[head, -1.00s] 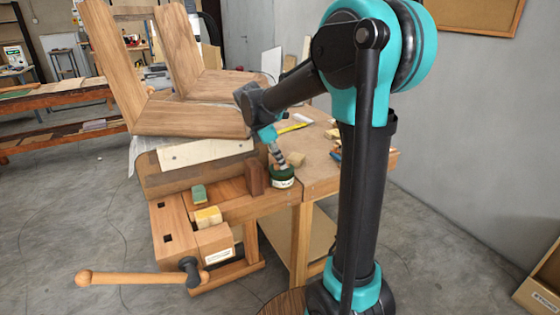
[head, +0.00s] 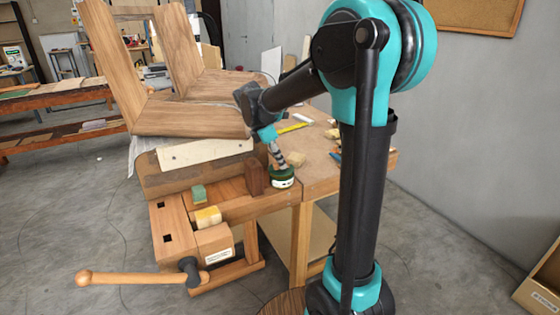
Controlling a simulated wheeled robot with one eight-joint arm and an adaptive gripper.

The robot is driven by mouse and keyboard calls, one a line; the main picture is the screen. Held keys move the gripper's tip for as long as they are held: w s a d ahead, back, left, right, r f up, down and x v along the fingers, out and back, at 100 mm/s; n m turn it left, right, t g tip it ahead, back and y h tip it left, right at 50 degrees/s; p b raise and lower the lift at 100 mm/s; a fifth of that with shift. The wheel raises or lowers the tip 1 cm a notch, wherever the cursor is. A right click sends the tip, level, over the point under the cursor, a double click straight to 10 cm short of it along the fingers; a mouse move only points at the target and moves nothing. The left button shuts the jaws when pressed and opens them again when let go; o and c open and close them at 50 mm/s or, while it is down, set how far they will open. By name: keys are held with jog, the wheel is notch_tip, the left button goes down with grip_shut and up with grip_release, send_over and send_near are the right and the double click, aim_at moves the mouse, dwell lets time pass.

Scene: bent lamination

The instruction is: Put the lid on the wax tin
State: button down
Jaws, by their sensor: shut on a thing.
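The wax tin (head: 283,182) is a small, round dark green tin with a pale label, standing on the workbench near its front edge. My gripper (head: 279,163) points down right above the tin. It is shut on the lid (head: 282,170), a dark disc at the top of the tin. The lid is small and partly covered by my fingers, so I cannot tell whether it is fully seated or only touching the rim.
A dark brown wooden block (head: 256,178) stands just left of the tin. A bent wooden frame (head: 190,119) rises at the back left. Small pieces lie behind the tin.

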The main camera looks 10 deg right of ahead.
jog(key=shift+f, duration=0.35)
dwell(0.3)
jog(key=c, duration=1)
grip_release()
jog(key=shift+r, duration=4)
jog(key=s+d+f+m+t+y, duration=0.1)
jog(key=s+f+m, duration=0.5)
jog(key=s+f, duration=0.1)
jog(key=s+d+f+m+t+y, duration=0.1)
jog(key=s+d+f+m+y, duration=0.1)
jog(key=s+f+m, duration=0.5)
jog(key=s+d+f+m+t+y, duration=0.1)
jog(key=s+f+m, duration=0.5)
jog(key=s+f, duration=0.2)
jog(key=shift+d+m+t, duration=0.3)
